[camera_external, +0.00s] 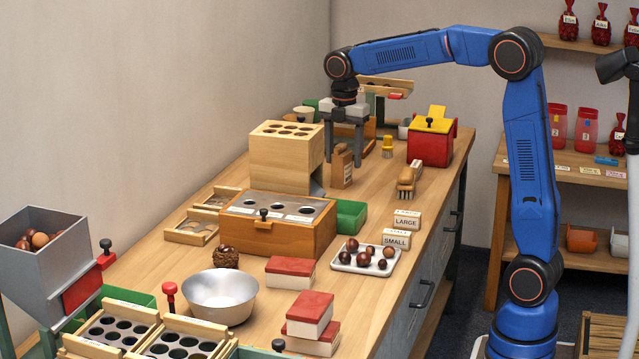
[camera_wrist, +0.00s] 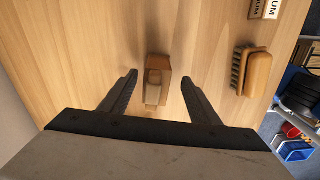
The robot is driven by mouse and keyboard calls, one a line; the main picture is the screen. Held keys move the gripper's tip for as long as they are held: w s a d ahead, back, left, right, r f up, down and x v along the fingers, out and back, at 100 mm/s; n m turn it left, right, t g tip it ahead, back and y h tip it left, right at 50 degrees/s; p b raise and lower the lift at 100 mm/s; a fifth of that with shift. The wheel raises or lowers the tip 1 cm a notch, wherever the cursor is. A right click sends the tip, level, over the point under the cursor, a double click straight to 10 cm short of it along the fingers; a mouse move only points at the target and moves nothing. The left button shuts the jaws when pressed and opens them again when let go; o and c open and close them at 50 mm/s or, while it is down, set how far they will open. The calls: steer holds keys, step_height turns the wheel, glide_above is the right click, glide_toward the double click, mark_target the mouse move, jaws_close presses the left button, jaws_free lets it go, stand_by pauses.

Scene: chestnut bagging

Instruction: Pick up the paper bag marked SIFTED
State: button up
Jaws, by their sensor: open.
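A small brown paper bag (camera_external: 342,170) stands upright on the wooden table, beside the tall wooden block with holes. A pale label shows on its side, too small to read. My gripper (camera_external: 344,158) points down over the bag, with its two fingers at either side of the bag's upper part. In the wrist view the bag (camera_wrist: 156,82) lies between the fingertips of my open gripper (camera_wrist: 159,80), with wood showing on both sides, so neither finger seems to touch it. The bag's lower part is partly hidden in the wrist view.
A wooden brush (camera_external: 408,182) lies to the right of the bag; the brush also shows in the wrist view (camera_wrist: 254,72). The tall wooden block (camera_external: 280,165) stands close on the left. A green tray (camera_external: 350,216) is in front, and a red box (camera_external: 430,145) stands behind right.

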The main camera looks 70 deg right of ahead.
mark_target(342, 169)
steer(key=shift+w+f, duration=0.15)
steer(key=shift+f, duration=1)
steer(key=shift+w+f, duration=0.1)
steer(key=shift+f, duration=1)
steer(key=c, duration=1.2)
steer(key=shift+c, duration=0.2)
